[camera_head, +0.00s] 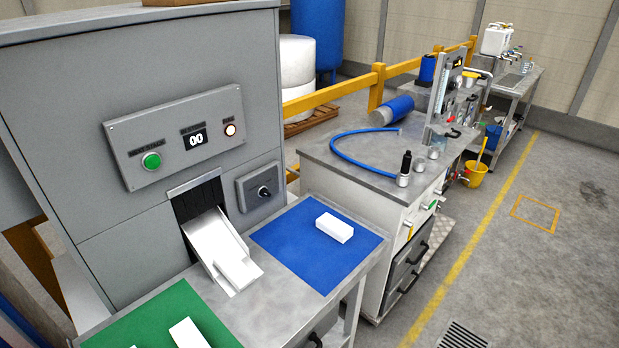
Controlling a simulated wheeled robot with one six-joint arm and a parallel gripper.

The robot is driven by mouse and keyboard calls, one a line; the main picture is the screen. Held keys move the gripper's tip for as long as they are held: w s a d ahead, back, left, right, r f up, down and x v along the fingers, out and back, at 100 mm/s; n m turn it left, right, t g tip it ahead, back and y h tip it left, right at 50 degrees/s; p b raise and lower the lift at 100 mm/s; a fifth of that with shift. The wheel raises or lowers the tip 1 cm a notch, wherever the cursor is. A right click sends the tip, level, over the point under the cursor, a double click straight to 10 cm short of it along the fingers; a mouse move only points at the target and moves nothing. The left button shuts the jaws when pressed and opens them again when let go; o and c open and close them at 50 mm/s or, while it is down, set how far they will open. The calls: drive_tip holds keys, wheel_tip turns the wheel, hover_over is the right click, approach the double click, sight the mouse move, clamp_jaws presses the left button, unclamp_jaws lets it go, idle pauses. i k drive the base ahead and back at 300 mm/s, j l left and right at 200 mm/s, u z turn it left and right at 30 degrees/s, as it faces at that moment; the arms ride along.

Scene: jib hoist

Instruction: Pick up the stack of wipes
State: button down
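Several plain white blocks that look like stacks of wipes are in view, and I cannot tell them apart by any marking. One white stack (334,227) lies on the blue mat (290,242), at the right of the steel table. Another white stack (238,272) lies at the low end of the white chute (212,238) that comes out of the grey machine. A third white stack (188,334) lies on the green mat (150,322) at the bottom left, cut off by the picture's edge. My gripper is not in view.
The grey machine (100,90) rises behind the table, with a green button (151,160), a "00" display (195,138) and a black knob (264,192). A workbench (350,165) with a blue hose stands to the right. The floor at the far right is open.

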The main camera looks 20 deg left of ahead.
sight(230, 264)
drive_tip(key=u, duration=1.6)
drive_tip(key=i+j+u, duration=0.1)
drive_tip(key=u, duration=0.3)
drive_tip(key=i+u, duration=0.5)
drive_tip(key=u, duration=0.25)
